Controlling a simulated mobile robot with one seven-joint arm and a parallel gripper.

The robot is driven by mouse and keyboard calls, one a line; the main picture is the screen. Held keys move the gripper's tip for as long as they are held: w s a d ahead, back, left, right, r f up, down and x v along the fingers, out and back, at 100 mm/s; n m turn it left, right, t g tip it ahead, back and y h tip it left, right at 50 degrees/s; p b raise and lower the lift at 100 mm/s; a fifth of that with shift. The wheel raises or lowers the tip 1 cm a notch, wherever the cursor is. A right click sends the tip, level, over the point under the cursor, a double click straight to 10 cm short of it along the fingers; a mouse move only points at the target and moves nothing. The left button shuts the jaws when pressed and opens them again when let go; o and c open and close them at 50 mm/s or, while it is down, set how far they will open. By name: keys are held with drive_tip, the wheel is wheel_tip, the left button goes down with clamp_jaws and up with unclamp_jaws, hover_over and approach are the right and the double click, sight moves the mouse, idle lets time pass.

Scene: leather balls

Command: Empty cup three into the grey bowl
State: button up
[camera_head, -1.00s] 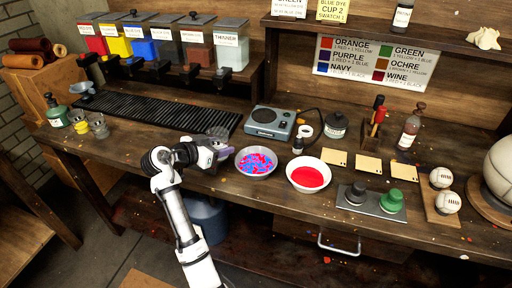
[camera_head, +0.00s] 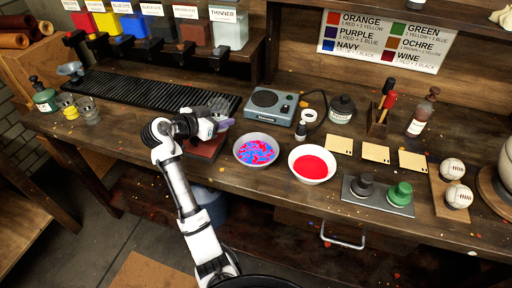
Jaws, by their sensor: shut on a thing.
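The grey bowl (camera_head: 257,163) stands on the bench and holds mixed red and blue patches. My gripper (camera_head: 217,124) is left of this bowl and a little above the bench. It is shut on what looks like a clear cup (camera_head: 219,105), partly hidden by the gripper; its contents and number are not readable. Small cups stand at the far left, a clear one (camera_head: 88,109) and one with yellow in it (camera_head: 70,113).
A white bowl of red dye (camera_head: 312,178) stands right of the grey bowl. A dark red block (camera_head: 205,149) lies below my gripper. A scale (camera_head: 270,105) is behind the bowls, and a ribbed black mat (camera_head: 160,103) is left. Stoppers stand on a plate (camera_head: 378,196) at right.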

drive_tip(key=shift+d, duration=0.1)
drive_tip(key=shift+s+d+r+m+t+y+b, duration=0.1)
drive_tip(key=shift+s+d+m+t+y+b, duration=0.25)
drive_tip(key=shift+m+b, duration=0.3)
drive_tip(key=shift+s+d+r+m+t+y+b, duration=0.15)
drive_tip(key=shift+d+m+y+b, duration=0.25)
drive_tip(key=shift+b, duration=0.4)
drive_tip(key=shift+s+d+r+m+t+y+b, duration=0.1)
drive_tip(key=shift+s+d+m+t+y+b, duration=0.35)
drive_tip(key=shift+m+b, duration=0.65)
drive_tip(key=shift+s+d+m+t+y+b, duration=0.3)
drive_tip(key=shift+d+m+y+b, duration=0.3)
drive_tip(key=shift+b, duration=0.9)
drive_tip(key=shift+r+m+t+y+b, duration=0.15)
drive_tip(key=shift+m+t+y+b, duration=0.25)
drive_tip(key=shift+m+b, duration=0.6)
drive_tip(key=shift+f+m+t+y+b, duration=0.3)
drive_tip(key=shift+f+m+t+b, duration=0.5)
drive_tip(key=shift+b, duration=2.1)
drive_tip(key=shift+s+d+r+m+b, duration=0.3)
drive_tip(key=shift+d+m+b, duration=0.15)
drive_tip(key=shift+b, duration=0.1)
drive_tip(key=shift+s+d+r+m+b, duration=0.25)
drive_tip(key=shift+d+m+b, duration=0.15)
drive_tip(key=shift+b, duration=0.1)
drive_tip(key=shift+r+m+t+y+b, duration=0.2)
drive_tip(key=shift+m+t+y+b, duration=0.1)
drive_tip(key=shift+t+b, duration=0.15)
